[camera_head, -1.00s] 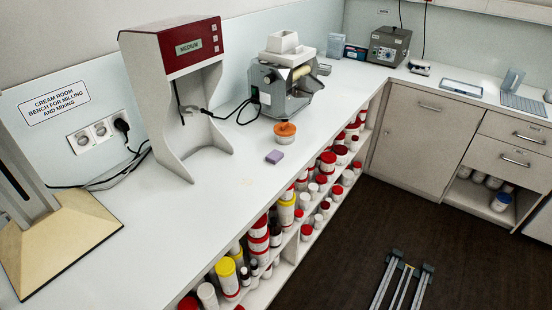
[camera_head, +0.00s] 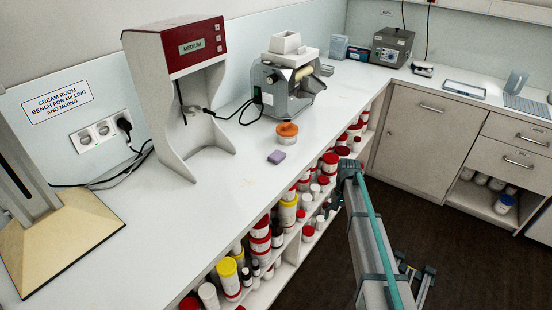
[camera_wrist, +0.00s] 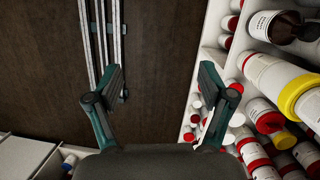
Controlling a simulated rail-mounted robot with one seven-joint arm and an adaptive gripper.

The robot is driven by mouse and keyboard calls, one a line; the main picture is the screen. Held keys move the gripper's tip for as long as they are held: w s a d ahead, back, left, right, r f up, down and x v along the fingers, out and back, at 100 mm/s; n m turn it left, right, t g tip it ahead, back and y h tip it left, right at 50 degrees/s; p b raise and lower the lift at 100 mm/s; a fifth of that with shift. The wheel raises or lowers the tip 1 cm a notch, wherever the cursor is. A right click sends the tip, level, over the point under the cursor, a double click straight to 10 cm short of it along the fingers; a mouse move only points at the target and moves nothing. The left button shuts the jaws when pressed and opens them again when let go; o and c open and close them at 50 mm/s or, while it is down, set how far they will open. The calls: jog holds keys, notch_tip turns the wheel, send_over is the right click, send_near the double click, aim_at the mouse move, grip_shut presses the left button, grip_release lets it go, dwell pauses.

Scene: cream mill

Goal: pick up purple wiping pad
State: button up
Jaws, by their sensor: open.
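The purple wiping pad (camera_head: 277,156) is a small block lying flat on the white bench top (camera_head: 225,205), near its front edge. It is not visible in the wrist view. My gripper (camera_head: 347,172) shows in the head view at the end of my arm, in front of the shelves and to the right of the pad, apart from it. In the wrist view my gripper (camera_wrist: 160,85) has its two fingers spread wide with nothing between them. It points down past the shelf jars toward the dark floor.
A red-and-grey machine (camera_head: 180,95) stands to the left. Shelves of jars (camera_head: 265,240) run under the bench edge. The bench around the pad's front and left is clear.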

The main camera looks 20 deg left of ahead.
jog(key=w+a+r+t, duration=0.1)
jog(key=w+a+r, duration=0.5)
jog(key=r, duration=0.4)
jog(key=w+a+r, duration=0.3)
jog(key=a+r, duration=0.5)
jog(key=r, duration=0.2)
jog(key=m+b, duration=0.1)
jog(key=b, duration=0.1)
send_near(277, 155)
jog(key=shift+y, duration=0.3)
jog(key=f, duration=0.2)
jog(key=s+f+p, duration=0.1)
jog(key=f, duration=0.1)
jog(key=shift+f+p, duration=0.1)
jog(key=shift+p, duration=0.2)
jog(key=shift+s+d+f+p, duration=0.1)
jog(key=shift+f+p, duration=0.45)
jog(key=shift+f, duration=0.7)
jog(key=shift+s+f+p, duration=0.1)
jog(key=shift+f+p, duration=0.45)
jog(key=shift+f, duration=0.75)
jog(key=c, duration=1)
jog(key=shift+r, duration=0.15)
